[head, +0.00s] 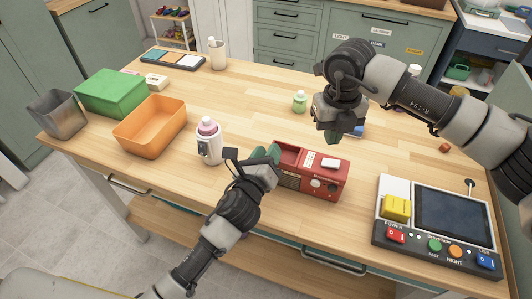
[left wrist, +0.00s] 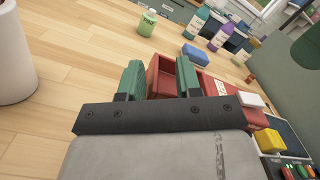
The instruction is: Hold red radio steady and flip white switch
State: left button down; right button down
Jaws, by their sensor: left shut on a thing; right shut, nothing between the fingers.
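The red radio (head: 322,184) stands on the wooden table near its front edge, with an open compartment at its left end. The white switch (head: 331,164) is on its top, toward the right; it also shows in the left wrist view (left wrist: 250,101). My left gripper (head: 267,153) is shut on the radio's left end, with green fingers on either side of the compartment part (left wrist: 165,75). My right gripper (head: 333,137) is shut and empty, above and behind the radio, apart from the switch.
A white bottle with a pink cap (head: 208,142) stands left of the radio. An orange bin (head: 150,126), green box (head: 112,92) and metal bin (head: 57,113) are farther left. A control panel (head: 450,216) is at the right. A small green bottle (head: 299,103) stands behind.

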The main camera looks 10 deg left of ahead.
pick_arm(q)
jog(key=shift+s+d+f, duration=0.1)
jog(key=shift+s+f, duration=0.05)
jog(key=shift+f, duration=0.55)
pick_arm(e)
jog(key=shift+f, duration=0.1)
pick_arm(q)
jog(key=c, duration=1.1)
grip_release()
jog(key=o, duration=0.4)
pick_arm(e)
jog(key=shift+w, duration=0.1)
